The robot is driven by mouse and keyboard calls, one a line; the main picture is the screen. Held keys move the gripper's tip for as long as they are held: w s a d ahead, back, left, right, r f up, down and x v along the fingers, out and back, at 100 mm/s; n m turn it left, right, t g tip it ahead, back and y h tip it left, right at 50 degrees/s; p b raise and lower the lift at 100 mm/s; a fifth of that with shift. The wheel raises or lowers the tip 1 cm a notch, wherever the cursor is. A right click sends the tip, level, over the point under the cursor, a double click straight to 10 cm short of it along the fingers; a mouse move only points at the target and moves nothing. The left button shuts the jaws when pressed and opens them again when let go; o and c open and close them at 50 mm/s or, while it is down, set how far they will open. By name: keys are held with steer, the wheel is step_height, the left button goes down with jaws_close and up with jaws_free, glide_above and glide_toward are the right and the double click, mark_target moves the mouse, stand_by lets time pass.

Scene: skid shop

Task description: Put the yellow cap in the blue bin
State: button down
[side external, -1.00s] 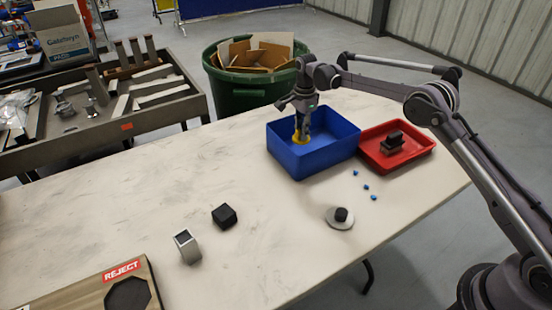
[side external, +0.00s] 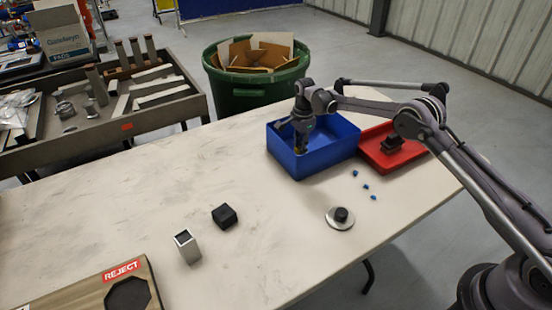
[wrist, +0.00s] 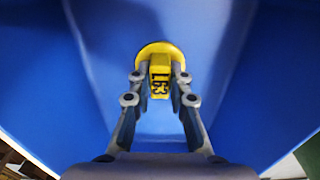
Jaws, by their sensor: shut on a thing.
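The yellow cap (wrist: 160,60) has a round rim and a block-shaped grip with dark marks. In the wrist view my gripper (wrist: 160,82) is shut on its block part. The blue bin (side external: 330,163) stands on the table, and its blue walls fill most of the wrist view. In the side view my gripper (side external: 301,148) reaches down inside the bin, near its left side. The cap is mostly hidden there by the gripper and the bin wall. I cannot tell whether the cap touches the bin floor.
A red tray (side external: 413,158) with a dark block stands right of the bin. Small blue pieces (side external: 365,186) and a silver disc with a dark knob (side external: 340,218) lie in front. A black cube (side external: 225,216) and a grey block (side external: 187,246) stand left on the table.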

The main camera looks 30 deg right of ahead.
steer(key=c, duration=1.3)
jaws_free()
steer(key=shift+o, duration=0.2)
steer(key=s+r+n+t, duration=0.1)
steer(key=s+r+n, duration=0.15)
steer(key=r, duration=0.85)
steer(key=s+r+n+t, duration=0.1)
steer(key=s+r+n, duration=0.15)
steer(key=r, duration=0.85)
steer(key=s+r+n+t, duration=0.1)
steer(key=s+r+n, duration=0.3)
steer(key=s+r, duration=0.45)
steer(key=s+f+n+t, duration=0.2)
steer(key=s+f+n, duration=0.2)
steer(key=s, duration=0.7)
steer(key=s+a+f+n+t, duration=0.1)
steer(key=s+n, duration=0.4)
steer(key=s, duration=0.7)
steer(key=shift+s+f+t, duration=0.15)
steer(key=shift+f+t, duration=0.45)
steer(key=shift+f, duration=0.8)
